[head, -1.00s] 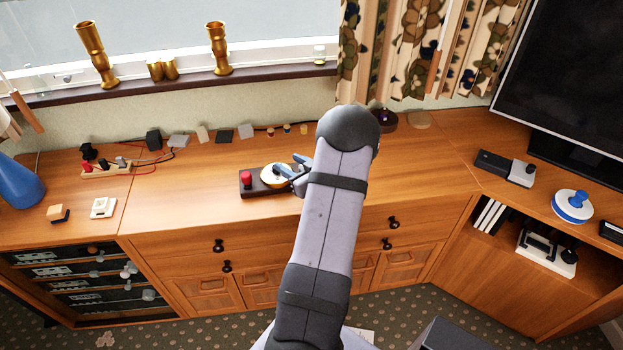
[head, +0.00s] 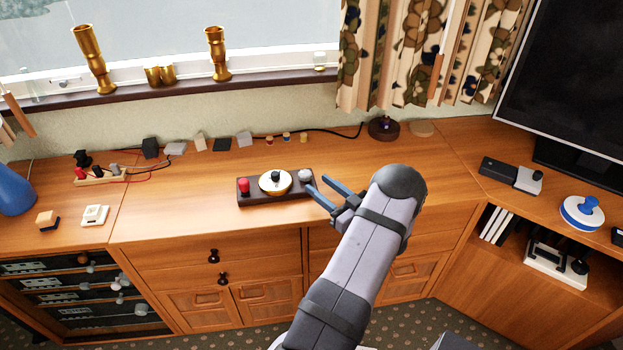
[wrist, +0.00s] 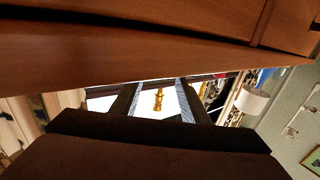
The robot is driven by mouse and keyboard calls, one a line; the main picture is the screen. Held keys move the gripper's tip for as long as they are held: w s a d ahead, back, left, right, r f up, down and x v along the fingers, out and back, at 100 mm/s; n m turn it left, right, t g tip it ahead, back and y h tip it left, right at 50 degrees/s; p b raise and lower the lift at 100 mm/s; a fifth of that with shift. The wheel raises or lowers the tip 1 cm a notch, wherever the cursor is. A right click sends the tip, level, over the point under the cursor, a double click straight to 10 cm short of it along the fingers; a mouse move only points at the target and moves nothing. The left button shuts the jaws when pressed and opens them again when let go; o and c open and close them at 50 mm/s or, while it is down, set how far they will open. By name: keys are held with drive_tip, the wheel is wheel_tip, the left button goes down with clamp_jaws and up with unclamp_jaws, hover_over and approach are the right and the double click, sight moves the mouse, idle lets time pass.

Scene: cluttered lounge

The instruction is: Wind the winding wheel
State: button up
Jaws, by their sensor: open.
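A wheel (head: 268,186), a pale and brassy disc with a dark knob on top, sits on a dark wooden base (head: 259,196) on the cabinet top. I take it as the winding wheel. Whether a finger touches the grey knob I cannot tell. In the wrist view the jaws (wrist: 157,92) are apart and empty; the wheel is not visible there.
Small blocks (head: 222,145) and a black cable (head: 345,134) lie along the back. A dark round stand (head: 383,128) is at the back right, and a blue-and-white knobbed disc (head: 582,212) farther right. Cabinet top is clear in front of the base's left.

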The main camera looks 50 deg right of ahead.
sight(310, 178)
drive_tip(key=shift+p+x, duration=0.3)
drive_tip(key=shift+x, duration=2.05)
drive_tip(key=shift+c, duration=0.2)
drive_tip(key=c, duration=0.7)
